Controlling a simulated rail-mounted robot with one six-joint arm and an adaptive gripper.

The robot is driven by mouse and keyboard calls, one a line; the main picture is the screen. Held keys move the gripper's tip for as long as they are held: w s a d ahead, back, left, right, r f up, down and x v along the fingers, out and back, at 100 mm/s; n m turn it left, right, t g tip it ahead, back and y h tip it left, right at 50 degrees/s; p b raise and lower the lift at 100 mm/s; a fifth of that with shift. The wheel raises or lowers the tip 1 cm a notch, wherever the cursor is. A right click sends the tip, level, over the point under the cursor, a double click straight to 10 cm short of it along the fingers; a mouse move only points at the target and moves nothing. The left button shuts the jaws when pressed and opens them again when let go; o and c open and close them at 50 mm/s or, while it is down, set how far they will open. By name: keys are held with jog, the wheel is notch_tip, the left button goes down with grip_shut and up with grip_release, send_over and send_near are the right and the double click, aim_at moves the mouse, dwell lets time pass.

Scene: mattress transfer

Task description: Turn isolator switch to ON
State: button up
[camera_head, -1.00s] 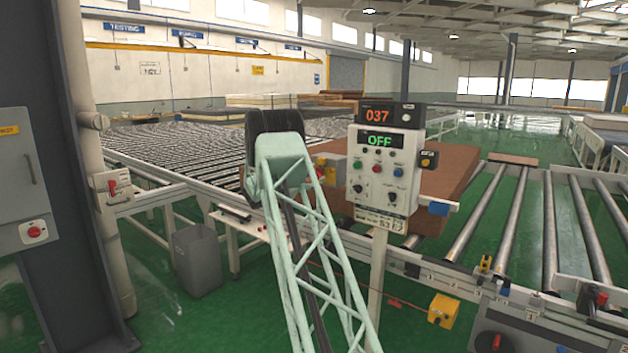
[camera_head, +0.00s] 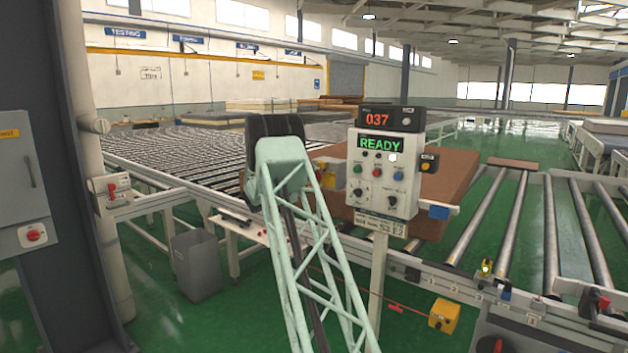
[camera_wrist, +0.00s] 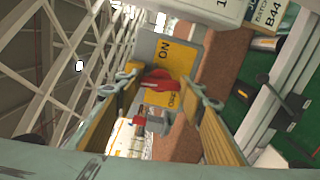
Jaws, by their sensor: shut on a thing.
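The isolator switch has a red knob (camera_wrist: 158,80) on a yellow plate (camera_wrist: 176,60) marked ON, fixed to a grey box (camera_wrist: 146,46) in the wrist view. My gripper (camera_wrist: 160,83) has its yellow-padded fingers on both sides of the knob and is shut on it. The knob's handle lies roughly across the picture between the fingertips. In the head view the yellow and grey switch box (camera_head: 328,174) is partly hidden behind my arm, and the knob and fingers cannot be made out there.
A control panel (camera_head: 386,170) on a post stands just right of my arm, its display (camera_head: 380,144) reading READY. A roller conveyor (camera_head: 520,215) lies right, with a brown slab (camera_head: 450,180) behind the panel. A grey bin (camera_head: 197,265) stands left on the green floor.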

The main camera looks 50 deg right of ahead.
jog(key=shift+m, duration=0.6)
jog(key=o, duration=0.8)
jog(key=shift+o, duration=0.2)
jog(key=shift+a, duration=0.15)
jog(key=a, duration=1.1)
jog(key=shift+w+a, duration=0.25)
jog(key=shift+a, duration=0.1)
jog(key=shift+a, duration=0.1)
